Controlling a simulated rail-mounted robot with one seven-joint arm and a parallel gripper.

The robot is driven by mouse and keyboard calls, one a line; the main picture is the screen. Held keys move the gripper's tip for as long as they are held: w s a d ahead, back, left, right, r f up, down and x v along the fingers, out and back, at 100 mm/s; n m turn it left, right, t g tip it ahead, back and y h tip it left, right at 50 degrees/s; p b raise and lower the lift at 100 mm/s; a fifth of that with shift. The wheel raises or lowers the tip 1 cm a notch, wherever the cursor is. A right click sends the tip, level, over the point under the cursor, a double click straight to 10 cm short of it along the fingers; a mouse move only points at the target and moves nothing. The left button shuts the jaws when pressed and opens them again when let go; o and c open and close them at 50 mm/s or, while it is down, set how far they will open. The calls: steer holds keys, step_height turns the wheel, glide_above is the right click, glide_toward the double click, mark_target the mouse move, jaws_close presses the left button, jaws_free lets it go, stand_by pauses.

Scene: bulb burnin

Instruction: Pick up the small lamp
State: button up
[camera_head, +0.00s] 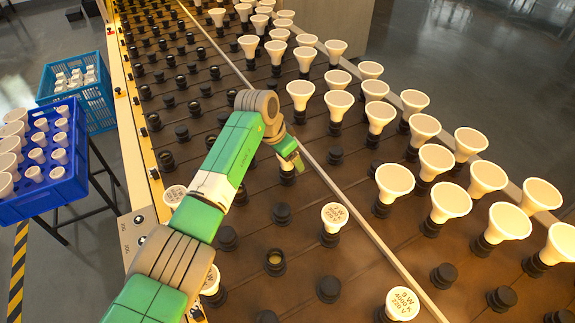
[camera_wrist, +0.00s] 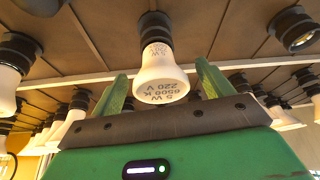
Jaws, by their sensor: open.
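A small white lamp (camera_wrist: 162,75) sits in a black socket (camera_wrist: 154,28) in the wrist view. Its face carries printed text that seems to read 5 W, 6500 K, 220 V. My gripper (camera_wrist: 160,85) is open, with one green finger on each side of the lamp's face. The fingers look apart from the lamp. In the head view my gripper (camera_head: 292,163) is over the middle of the socket board. I cannot tell which lamp there is the one in the wrist view. Other small lamps show there, one (camera_head: 334,217) right of my arm and one (camera_head: 403,303) at the bottom.
Rows of wide cone-shaped lamps (camera_head: 450,200) fill the right of the board. Empty black sockets (camera_head: 282,214) stand around my gripper. A thin pale rail (camera_head: 350,208) crosses the board. A blue crate (camera_head: 45,197) with white lamps and a teal crate (camera_head: 98,112) stand left.

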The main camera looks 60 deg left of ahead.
steer(key=c, duration=1.1)
steer(key=shift+r, duration=0.3)
step_height(320, 180, up, 4)
steer(key=p, duration=0.3)
steer(key=shift+s+d+f, duration=0.1)
steer(key=shift+s+f, duration=0.05)
steer(key=shift+f, duration=0.05)
steer(key=s+d+p, duration=0.2)
steer(key=s, duration=0.2)
steer(key=s+d+p, duration=0.2)
steer(key=s+d, duration=0.1)
steer(key=s, duration=0.2)
steer(key=s+d+r+p, duration=0.1)
steer(key=s+d+p, duration=0.1)
steer(key=s+d, duration=0.1)
steer(key=shift+s+d, duration=0.1)
steer(key=shift+s, duration=0.55)
